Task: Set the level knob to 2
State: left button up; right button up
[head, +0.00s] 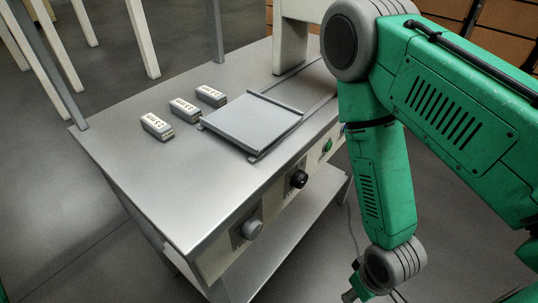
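A grey knob (252,229) sits on the front panel of the metal bench, toward its near end. A black knob (299,179) sits farther along the same panel. Their markings are too small to read, so I cannot tell which is the level knob or where it points. My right arm comes down on the right, and its gripper (351,294) is cut off at the bottom edge, below and right of the knobs and apart from them. Its fingers do not show clearly. My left gripper is not in view.
The bench top (180,190) holds a grey sliding plate (252,122) and three small labelled blocks, one of them nearest (157,126). A green button (327,145) is on the panel beyond the black knob. A lower shelf (285,235) juts out below the panel.

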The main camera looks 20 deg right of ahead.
aim_at(300, 177)
jog(key=l+u, duration=0.15)
jog(key=l, duration=0.35)
jog(key=l+u, duration=0.15)
jog(key=l, duration=0.4)
jog(key=k+l+u, duration=0.2)
jog(key=l, duration=0.3)
jog(key=l+u, duration=0.15)
jog(key=l, duration=0.35)
